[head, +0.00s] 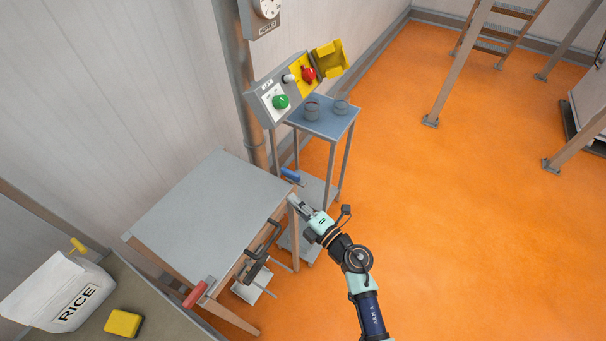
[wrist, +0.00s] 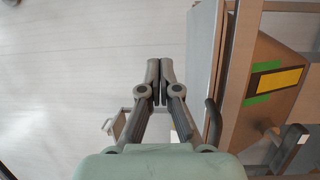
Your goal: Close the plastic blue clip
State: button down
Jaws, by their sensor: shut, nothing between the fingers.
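A small blue piece (head: 291,175), which looks like the blue clip, is at the far right corner of the grey-topped table. It is too small to tell whether it is open or closed. My gripper (head: 294,200) is just below it in the head view, beside the table's right edge and apart from the blue piece. In the wrist view my gripper (wrist: 160,66) has its two fingers together with nothing between them. The blue piece does not show in the wrist view.
The table (head: 205,210) has a bare top, with a red-handled piece (head: 196,294) at its near corner and dark clamps (head: 258,262) along its right side. A blue-topped stand (head: 325,122) with cups is behind.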

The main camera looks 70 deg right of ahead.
aim_at(278, 194)
jog(key=f, duration=0.1)
jog(key=s+f, duration=0.1)
jog(key=f, duration=0.1)
jog(key=shift+d+n+y, duration=0.2)
jog(key=shift+n+y, duration=0.1)
jog(key=shift+y, duration=0.1)
jog(key=shift+w, duration=0.1)
jog(key=b+x, duration=0.1)
jog(key=x, duration=0.2)
jog(key=b+x, duration=0.1)
jog(key=x, duration=0.2)
jog(key=b+x, duration=0.1)
jog(key=x, duration=0.2)
jog(key=shift+w+d+f, duration=0.1)
jog(key=shift+f, duration=0.2)
jog(key=d+b, duration=0.1)
jog(key=d, duration=0.3)
jog(key=shift+d+r, duration=0.1)
jog(key=shift+r, duration=0.05)
jog(key=shift+w+r, duration=0.1)
